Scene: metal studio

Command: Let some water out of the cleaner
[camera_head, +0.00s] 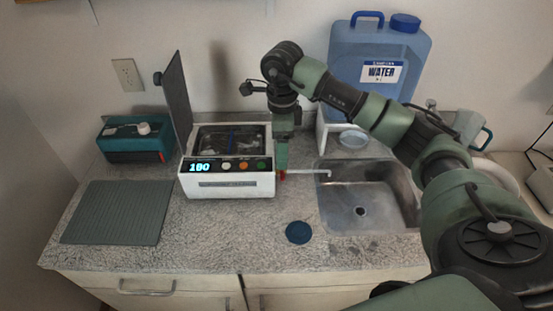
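The cleaner (228,186) is a white box on the counter. Its dark lid (177,100) stands open and its display (199,167) reads 180. A thin pale drain pipe (308,173) runs from its right side and ends over the sink (372,215). A small red part (282,175) shows where the pipe meets the cleaner. My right gripper (282,160) points down at the cleaner's right side, just above the red part. Its fingers are too small and hidden to show whether they are open or touch it. No water stream is visible. My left gripper is not in view.
A blue water jug (375,65) stands on a white stand (325,140) behind the sink. A dark blue disc (298,232) lies in front. A grey ribbed mat (118,212) and a teal box (135,145) are at left. My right arm crosses above the sink's right side.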

